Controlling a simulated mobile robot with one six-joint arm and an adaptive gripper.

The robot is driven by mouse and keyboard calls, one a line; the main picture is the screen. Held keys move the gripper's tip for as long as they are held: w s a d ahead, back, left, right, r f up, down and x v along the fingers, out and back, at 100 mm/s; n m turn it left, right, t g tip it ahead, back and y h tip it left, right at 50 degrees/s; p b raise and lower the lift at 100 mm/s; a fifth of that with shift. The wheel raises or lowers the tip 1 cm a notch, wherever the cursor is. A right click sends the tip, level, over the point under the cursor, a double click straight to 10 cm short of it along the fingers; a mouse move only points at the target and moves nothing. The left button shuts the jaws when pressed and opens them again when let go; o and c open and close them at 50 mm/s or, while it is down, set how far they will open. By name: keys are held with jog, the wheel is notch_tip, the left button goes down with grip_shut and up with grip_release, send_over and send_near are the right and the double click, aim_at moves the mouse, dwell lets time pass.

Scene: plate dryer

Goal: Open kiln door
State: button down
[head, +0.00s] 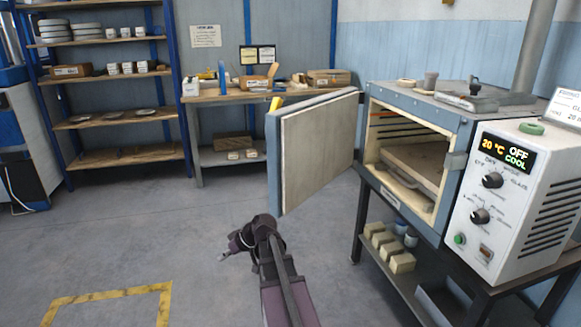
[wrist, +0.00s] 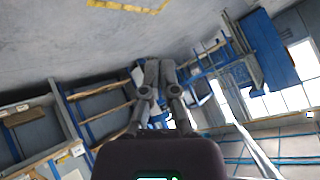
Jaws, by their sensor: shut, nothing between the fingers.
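The kiln (head: 415,105) stands on a dark metal stand at the right of the head view. Its door (head: 318,150) is swung wide open to the left, with the pale inner lining showing. The chamber is exposed and holds a pale slab (head: 415,165). My gripper (head: 222,257) is low in front of the door and to its left, apart from it and pointing left. In the wrist view my gripper's fingertips (wrist: 160,65) are together with nothing between them. The door and kiln cannot be made out in the wrist view.
A control box (head: 500,200) beside the kiln reads 20 °C, OFF, COOL. Several pale blocks (head: 383,243) sit on the stand's lower shelf. A workbench (head: 230,95) and a shelf rack (head: 110,100) line the back. The floor at left is clear, with yellow tape (head: 115,295).

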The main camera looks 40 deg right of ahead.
jog(key=d+r+t+p, duration=0.1)
jog(key=d+r+t, duration=0.25)
jog(key=d, duration=0.55)
jog(key=d+r+t+p, duration=0.1)
jog(key=d+r+t, duration=0.1)
jog(key=d+r, duration=0.5)
jog(key=t+h+p, duration=0.1)
jog(key=t+h, duration=0.3)
jog(key=t, duration=0.2)
send_near(292, 168)
jog(key=s, duration=0.3)
jog(key=shift+s+d+m, duration=0.15)
jog(key=shift+d+m, duration=0.1)
jog(key=shift+m, duration=0.15)
jog(key=w, duration=0.4)
jog(key=w+a, duration=0.1)
jog(key=w, duration=0.9)
jog(key=shift+a, duration=0.35)
